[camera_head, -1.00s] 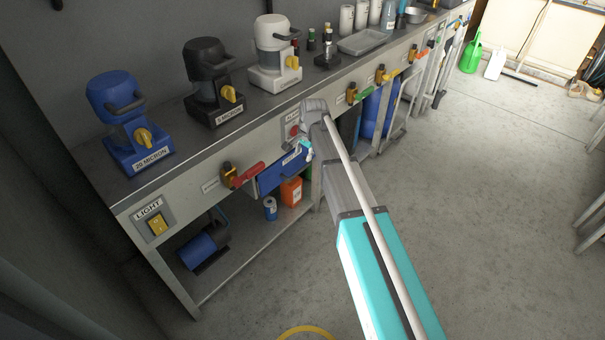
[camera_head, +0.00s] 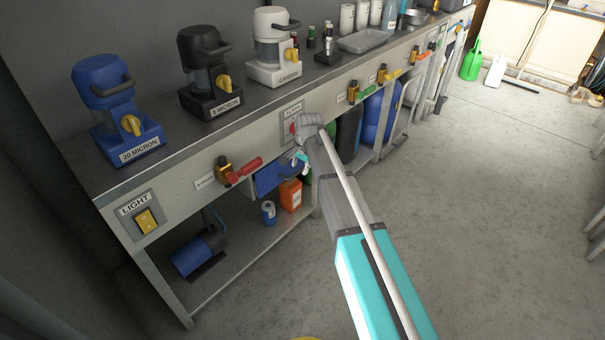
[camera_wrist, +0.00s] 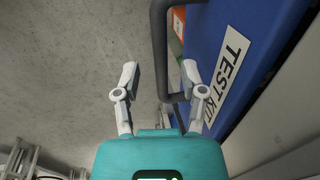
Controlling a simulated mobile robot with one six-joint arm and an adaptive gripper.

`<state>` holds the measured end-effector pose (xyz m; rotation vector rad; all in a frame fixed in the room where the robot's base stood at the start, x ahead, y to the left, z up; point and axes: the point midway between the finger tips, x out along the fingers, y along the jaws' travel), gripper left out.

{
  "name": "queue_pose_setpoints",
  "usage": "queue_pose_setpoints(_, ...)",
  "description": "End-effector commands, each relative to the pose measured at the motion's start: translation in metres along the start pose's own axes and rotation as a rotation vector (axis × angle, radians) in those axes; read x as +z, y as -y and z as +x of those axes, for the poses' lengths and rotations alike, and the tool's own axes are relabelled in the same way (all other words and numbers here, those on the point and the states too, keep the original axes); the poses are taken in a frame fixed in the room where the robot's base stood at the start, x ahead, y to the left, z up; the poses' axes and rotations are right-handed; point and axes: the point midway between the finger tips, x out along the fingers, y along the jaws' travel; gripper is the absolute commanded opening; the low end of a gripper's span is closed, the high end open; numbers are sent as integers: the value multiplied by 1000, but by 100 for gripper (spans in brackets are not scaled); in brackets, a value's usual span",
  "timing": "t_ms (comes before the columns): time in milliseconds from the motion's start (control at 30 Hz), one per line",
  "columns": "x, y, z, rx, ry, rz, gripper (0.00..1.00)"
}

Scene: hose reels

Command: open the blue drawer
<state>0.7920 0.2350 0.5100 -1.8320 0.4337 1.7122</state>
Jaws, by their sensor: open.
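The blue drawer (camera_head: 273,178) sits under the front edge of the bench, partly hidden behind my arm. In the wrist view its blue front (camera_wrist: 222,38) fills the upper right, with a white TEST KIT label (camera_wrist: 231,60). A dark bar handle (camera_wrist: 160,45) stands off that front. My gripper (camera_wrist: 160,73) is open, with the handle showing between its two fingers; it is not closed on it. In the head view my gripper (camera_head: 300,160) is small, at the drawer front. I cannot tell whether the drawer is slightly out.
A red-handled valve (camera_head: 243,170) is left of the drawer, and a red alarm button (camera_head: 293,128) is above it. An orange container (camera_head: 291,195) and a blue can (camera_head: 268,212) stand on the shelf below. The floor (camera_head: 480,200) to the right is clear.

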Motion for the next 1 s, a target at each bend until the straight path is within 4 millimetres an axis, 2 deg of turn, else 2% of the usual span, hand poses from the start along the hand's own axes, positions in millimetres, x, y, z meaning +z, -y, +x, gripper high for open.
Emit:
queue_pose_setpoints(33, 0, 0, 6, 0, 0, 0, 54)
queue_pose_setpoints(200, 0, 0, 11, 0, 0, 0, 54)
queue_pose_setpoints(633, 0, 0, 12, 0, 0, 0, 54)
queue_pose_setpoints(900, 0, 0, 12, 0, 0, 0, 4)
queue_pose_setpoints(933, 0, 0, 12, 0, 0, 0, 0)
queue_pose_setpoints(1000, 0, 0, 12, 0, 0, 0, 0)
